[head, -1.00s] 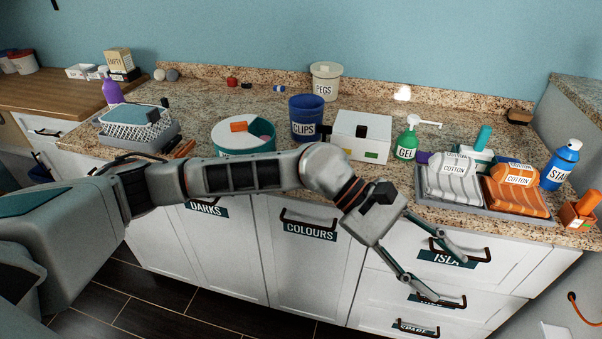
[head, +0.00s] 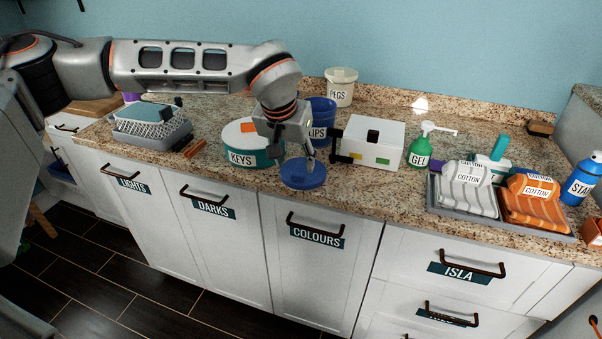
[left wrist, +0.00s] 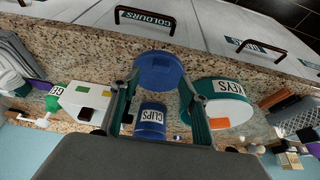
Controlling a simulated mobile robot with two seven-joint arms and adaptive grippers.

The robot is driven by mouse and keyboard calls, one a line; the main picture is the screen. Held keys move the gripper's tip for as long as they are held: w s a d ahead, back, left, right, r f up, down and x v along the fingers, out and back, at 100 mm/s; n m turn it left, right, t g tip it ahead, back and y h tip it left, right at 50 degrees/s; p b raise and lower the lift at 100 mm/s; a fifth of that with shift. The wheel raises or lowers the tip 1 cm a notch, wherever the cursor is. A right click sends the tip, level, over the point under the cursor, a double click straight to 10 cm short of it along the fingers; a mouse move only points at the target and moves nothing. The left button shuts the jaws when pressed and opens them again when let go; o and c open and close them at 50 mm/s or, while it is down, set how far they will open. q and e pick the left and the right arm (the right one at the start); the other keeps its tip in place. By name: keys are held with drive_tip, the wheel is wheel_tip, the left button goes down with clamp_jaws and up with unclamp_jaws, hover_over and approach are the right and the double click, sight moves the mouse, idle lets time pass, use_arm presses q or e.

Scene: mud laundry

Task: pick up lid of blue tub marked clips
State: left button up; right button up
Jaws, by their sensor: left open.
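The blue lid (head: 303,177) is a round disc lying on the granite counter near its front edge, in front of the blue tub marked CLIPS (head: 322,110). The tub stands upright behind my left gripper, which partly hides it. My left gripper (head: 295,160) is open and points down over the lid. In the left wrist view the lid (left wrist: 159,72) appears between the two spread fingertips (left wrist: 161,82), and the tub (left wrist: 151,118) also shows between the fingers. I cannot tell whether a finger touches the lid. My right gripper is not in view.
The round KEYS tub (head: 249,146) stands close on the left, and a white box (head: 372,141) with black parts on the right. The PEGS tub (head: 341,88) is behind. A green GEL bottle (head: 420,150) and a tray of cotton packs (head: 484,215) stand farther right.

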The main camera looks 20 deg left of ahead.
sight(297, 174)
use_arm(q)
drive_tip(key=x, duration=0.6)
drive_tip(key=shift+a, duration=0.1)
drive_tip(key=c, duration=1)
